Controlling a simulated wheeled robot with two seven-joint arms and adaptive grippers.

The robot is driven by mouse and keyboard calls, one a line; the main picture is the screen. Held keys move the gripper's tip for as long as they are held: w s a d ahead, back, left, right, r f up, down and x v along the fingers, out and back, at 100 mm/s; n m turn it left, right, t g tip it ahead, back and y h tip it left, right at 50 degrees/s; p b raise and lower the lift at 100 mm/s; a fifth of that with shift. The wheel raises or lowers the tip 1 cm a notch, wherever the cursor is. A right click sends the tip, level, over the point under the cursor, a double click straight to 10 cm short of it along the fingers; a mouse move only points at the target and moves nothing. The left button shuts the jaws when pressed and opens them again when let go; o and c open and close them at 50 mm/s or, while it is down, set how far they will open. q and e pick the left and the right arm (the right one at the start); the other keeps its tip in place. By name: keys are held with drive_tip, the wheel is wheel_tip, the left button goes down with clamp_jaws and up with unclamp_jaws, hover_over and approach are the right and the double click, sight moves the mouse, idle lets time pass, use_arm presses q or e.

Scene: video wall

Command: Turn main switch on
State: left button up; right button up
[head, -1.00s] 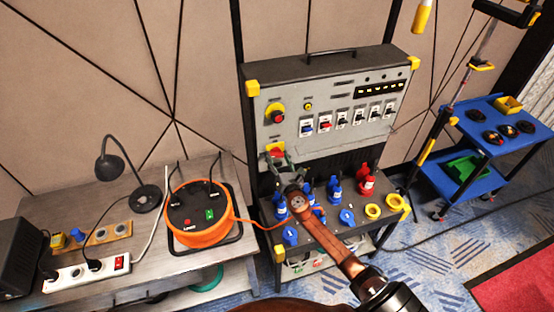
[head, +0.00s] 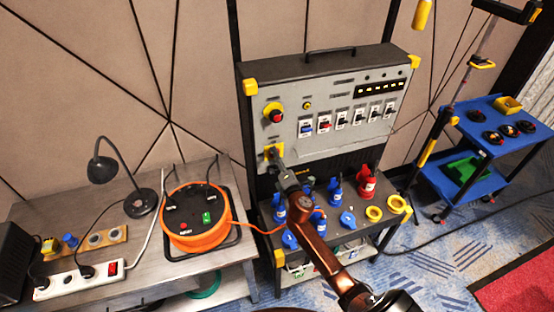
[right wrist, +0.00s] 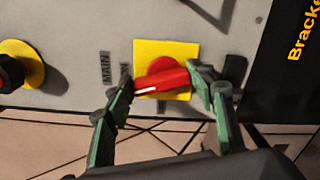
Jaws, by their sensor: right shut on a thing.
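The main switch is a red rotary handle (right wrist: 163,82) on a yellow square plate (right wrist: 165,50), beside the printed word MAIN. In the right wrist view the handle lies crosswise, slightly tilted, with a white mark at its left end. My right gripper (right wrist: 166,84) has its green-padded fingers at both ends of the handle and is shut on it. In the head view the right gripper (head: 276,163) reaches the lower left of the grey panel (head: 340,100). It hides the handle there, and only some of the yellow plate (head: 267,151) shows. My left gripper is not in view.
A red button on yellow (head: 276,115) sits above the main switch. Several small switches (head: 345,118) line the panel. Blue and red plugs (head: 367,184) stand on the shelf below. An orange cable reel (head: 195,218) and a lamp (head: 110,172) are on the left table.

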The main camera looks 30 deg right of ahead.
drive_tip(key=shift+d+f+m, duration=0.1)
drive_tip(key=shift+m, duration=1.8)
drive_tip(key=o, duration=1.2)
drive_tip(key=shift+c, duration=0.2)
drive_tip(key=v, duration=1.2)
drive_tip(key=shift+s, duration=0.1)
